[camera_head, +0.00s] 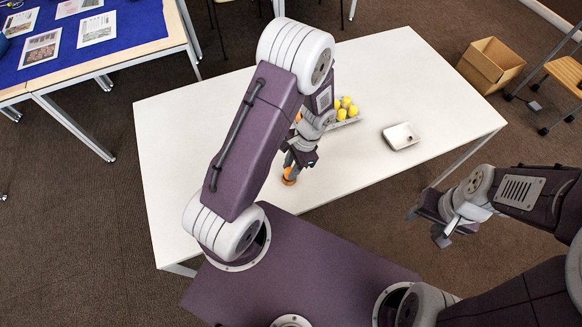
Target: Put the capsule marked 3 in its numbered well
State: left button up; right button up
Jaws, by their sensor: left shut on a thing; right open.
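My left gripper (296,162) reaches down over the near side of the white table. It is shut on an orange piece (289,175) with a darker base, low at or just above the tabletop. I cannot read any number on it. Several yellow capsule-like pieces (347,108) stand together on a pale holder right of my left arm, which partly hides it. Another bit of orange (298,117) shows behind the wrist. No numbers on the wells can be read. My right gripper (442,226) is open and empty, beyond the table's near right edge.
A small pale tray (390,132) with a dark spot inside stands on the right of the white table (190,130). The table's left part and far right are bare. A cardboard box (490,62) and a chair (566,72) stand on the floor at the right.

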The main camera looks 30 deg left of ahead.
pick_arm(q)
notch_tip(320, 180, up, 6)
jog(key=p, duration=0.5)
jog(key=shift+f, duration=0.15)
jog(key=w+d+r+n+h, duration=0.1)
jog(key=w+r+n+h, duration=0.1)
jog(key=r+n, duration=0.6)
jog(key=shift+w+r+g, duration=0.4)
jog(key=shift+w+r, duration=0.15)
jog(key=shift+w, duration=0.3)
